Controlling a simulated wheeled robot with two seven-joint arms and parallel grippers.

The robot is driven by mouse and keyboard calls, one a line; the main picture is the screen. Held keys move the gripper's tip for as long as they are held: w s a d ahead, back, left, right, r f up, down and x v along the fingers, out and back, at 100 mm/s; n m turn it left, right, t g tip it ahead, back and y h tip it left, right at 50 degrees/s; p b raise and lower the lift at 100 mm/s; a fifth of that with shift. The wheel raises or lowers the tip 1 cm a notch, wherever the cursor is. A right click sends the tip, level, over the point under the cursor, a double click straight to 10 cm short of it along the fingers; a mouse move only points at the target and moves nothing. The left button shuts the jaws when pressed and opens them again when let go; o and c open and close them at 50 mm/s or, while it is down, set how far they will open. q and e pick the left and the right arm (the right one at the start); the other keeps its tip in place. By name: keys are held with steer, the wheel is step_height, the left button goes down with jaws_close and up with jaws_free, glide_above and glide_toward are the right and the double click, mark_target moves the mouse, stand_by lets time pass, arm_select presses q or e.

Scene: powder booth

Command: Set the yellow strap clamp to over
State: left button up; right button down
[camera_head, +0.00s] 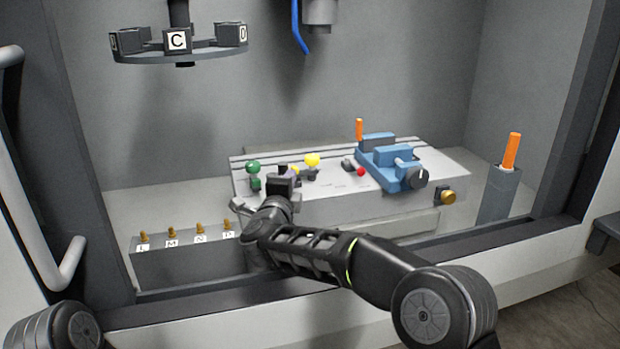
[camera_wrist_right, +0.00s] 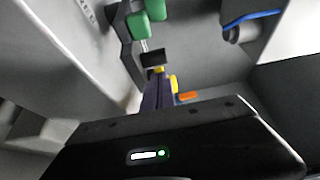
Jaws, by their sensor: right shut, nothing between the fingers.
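The yellow strap clamp shows in the head view as a yellow ball knob (camera_head: 312,160) above a small dark body on the grey slotted table. Its exact lever position is too small to tell. My right gripper (camera_head: 283,172) is shut and empty, low over the table just left of the yellow knob, with no clear contact. In the wrist view a yellow piece (camera_wrist_right: 173,83), likely the same knob, shows partly hidden beside a purple bar. My gripper body fills the bottom there. My left gripper is out of view.
A green-knobbed clamp (camera_head: 253,168) stands left of my gripper. A red ball (camera_head: 361,172) and a blue vise (camera_head: 392,165) are to the right. Brass pegs (camera_head: 171,234) line the front left. An orange handle (camera_head: 511,151) stands at the right, and a lettered carousel (camera_head: 178,52) hangs above.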

steer(key=v, duration=0.6)
steer(key=shift+s+b, duration=0.35)
steer(key=shift+b, duration=0.05)
steer(key=shift+a, duration=0.15)
